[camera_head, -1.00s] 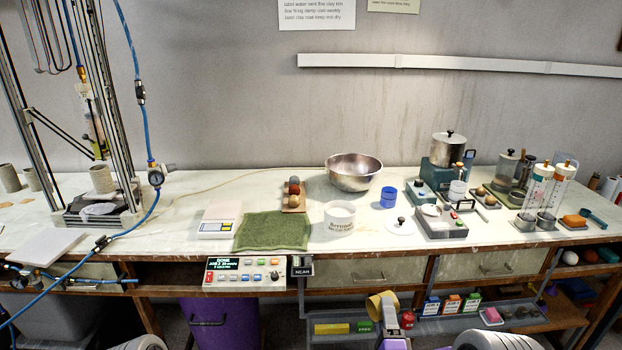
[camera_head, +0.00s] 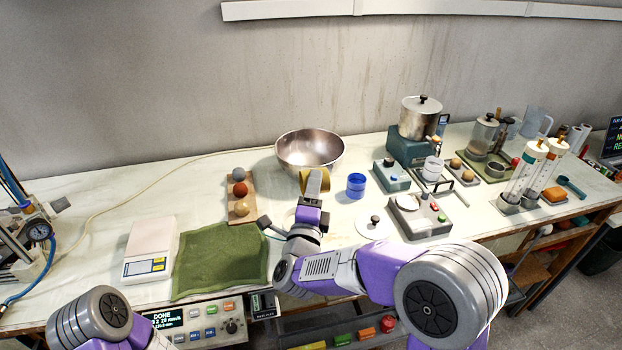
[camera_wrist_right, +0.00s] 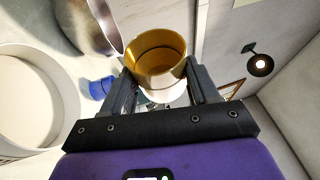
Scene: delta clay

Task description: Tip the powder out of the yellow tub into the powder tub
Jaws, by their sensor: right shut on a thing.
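My right gripper (camera_head: 314,186) is shut on the yellow tub (camera_head: 308,182), holding it in front of the steel bowl. In the right wrist view the yellow tub (camera_wrist_right: 160,52) sits between the two fingers (camera_wrist_right: 158,82), with part of its inner wall showing. I cannot tell how much powder is in it. The white powder tub (camera_wrist_right: 62,105) stands at the left edge of the right wrist view, its round mouth apart from the yellow tub. My left gripper is out of view.
The steel bowl (camera_head: 310,150) is behind the yellow tub. A blue cup (camera_head: 356,185) and a white lid (camera_head: 375,223) are to its right. A board with several balls (camera_head: 240,190), a green cloth (camera_head: 221,258) and a scale (camera_head: 150,250) are to its left.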

